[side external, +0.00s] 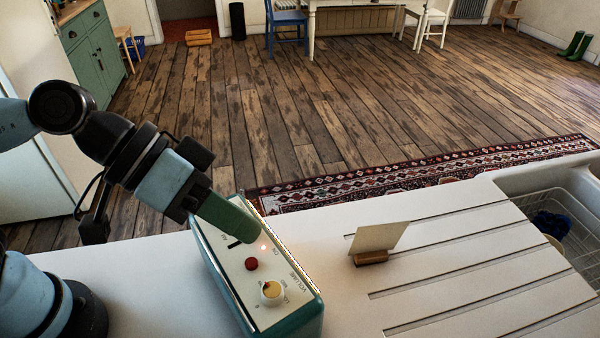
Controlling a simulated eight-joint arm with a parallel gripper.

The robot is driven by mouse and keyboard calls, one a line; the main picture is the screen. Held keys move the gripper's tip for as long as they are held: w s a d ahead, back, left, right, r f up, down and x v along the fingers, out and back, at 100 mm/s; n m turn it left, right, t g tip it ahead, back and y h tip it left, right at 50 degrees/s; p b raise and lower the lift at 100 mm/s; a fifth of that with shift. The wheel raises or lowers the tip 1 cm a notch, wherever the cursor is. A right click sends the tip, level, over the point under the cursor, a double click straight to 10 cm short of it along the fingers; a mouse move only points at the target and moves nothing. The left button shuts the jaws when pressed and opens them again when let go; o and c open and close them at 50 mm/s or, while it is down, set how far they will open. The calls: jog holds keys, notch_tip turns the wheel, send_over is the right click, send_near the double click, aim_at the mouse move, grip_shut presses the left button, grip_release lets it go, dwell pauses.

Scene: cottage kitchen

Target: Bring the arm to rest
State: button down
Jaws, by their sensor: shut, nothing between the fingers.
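My arm reaches in from the left, and my gripper (250,234) ends in green fingers that are shut with nothing visible between them. The fingertips are over the face of a white and teal control box (243,284) on the counter. They hide part of its face near the slot and switch lettering. I cannot tell whether the tips touch the box. A red button (251,264) and a cream volume knob (271,291) show nearer the camera.
The white grooved counter (440,262) is clear except for a card in a wooden holder (378,242) right of the box. A sink with a wire rack (575,215) is at the far right. A patterned rug (440,170) lies on the wooden floor beyond the counter.

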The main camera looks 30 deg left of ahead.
jog(key=shift+r, duration=1.2)
jog(key=w+a+f+y, duration=0.1)
jog(key=a, duration=0.2)
jog(key=w+a+f+n+t+y, duration=0.1)
jog(key=w+a, duration=0.1)
jog(key=a, duration=0.1)
jog(key=w+a+f+t+y, duration=0.1)
jog(key=w+a, duration=0.1)
jog(key=a, duration=0.1)
jog(key=shift+w+f+n, duration=0.15)
jog(key=shift+f+n, duration=0.05)
jog(key=shift+n, duration=0.1)
jog(key=w+a+f+n+y, duration=0.2)
jog(key=a+y, duration=0.3)
jog(key=a, duration=0.8)
jog(key=shift+a+f+t, duration=0.15)
jog(key=shift+f+t, duration=0.25)
jog(key=shift+f, duration=0.3)
